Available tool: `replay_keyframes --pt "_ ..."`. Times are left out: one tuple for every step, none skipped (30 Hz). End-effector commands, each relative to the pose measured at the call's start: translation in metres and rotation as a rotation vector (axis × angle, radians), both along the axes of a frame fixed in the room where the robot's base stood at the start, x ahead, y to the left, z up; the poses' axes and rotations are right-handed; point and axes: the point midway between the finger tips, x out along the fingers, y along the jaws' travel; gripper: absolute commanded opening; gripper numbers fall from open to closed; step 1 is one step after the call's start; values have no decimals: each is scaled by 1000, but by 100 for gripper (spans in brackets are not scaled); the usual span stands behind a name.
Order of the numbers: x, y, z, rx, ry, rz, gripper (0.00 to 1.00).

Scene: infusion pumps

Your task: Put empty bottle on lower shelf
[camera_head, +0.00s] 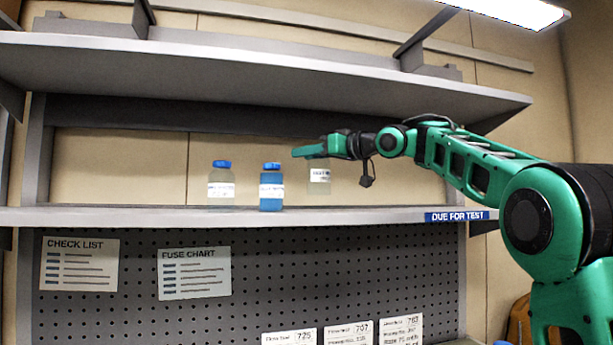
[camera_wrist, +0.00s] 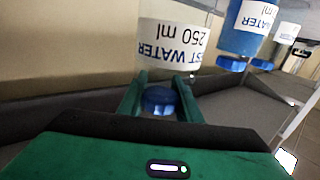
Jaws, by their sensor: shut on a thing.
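My gripper (camera_head: 312,152) is shut on a clear, empty-looking bottle (camera_head: 319,187) with a white label, just above the shelf marked "DUE FOR TEST" (camera_head: 380,215). I cannot tell whether its base touches the shelf. In the wrist view my gripper's fingers (camera_wrist: 160,92) close around the blue cap of this bottle (camera_wrist: 168,45), whose label reads "TEST WATER 250 ml" upside down. In the head view the cap is hidden by the gripper. A blue-filled bottle (camera_head: 271,200) and a pale bottle with a blue cap (camera_head: 221,200) stand upright on the same shelf, to the left.
An upper shelf (camera_head: 250,65) runs above my arm. Below is a perforated panel (camera_head: 130,270) with check list and fuse chart sheets; several labelled cards (camera_head: 348,333) show at the bottom. The left and right parts of the middle shelf are clear.

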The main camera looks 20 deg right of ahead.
Motion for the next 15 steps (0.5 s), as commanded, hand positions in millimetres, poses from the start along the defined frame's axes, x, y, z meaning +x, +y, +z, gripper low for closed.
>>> replay_keyframes --pt "0 1 -2 1 -1 1 0" --pt "0 1 -3 1 0 1 0" --pt "0 1 -6 2 0 1 0" --pt "0 1 -9 2 1 1 0" --pt "0 1 -12 2 1 1 0" --pt "-1 1 -17 1 2 1 0" --pt "0 1 -21 2 2 1 0" --pt "0 1 -25 2 2 1 0" --pt "0 1 -30 1 2 1 0" --pt "-1 1 -33 2 1 1 0" --pt "-1 1 -35 2 0 1 0" --pt "-1 1 -38 1 0 1 0" --pt "-1 1 -39 1 -1 1 0" --pt "-1 1 -40 1 -1 1 0" --pt "-1 1 -40 0 -1 1 0"
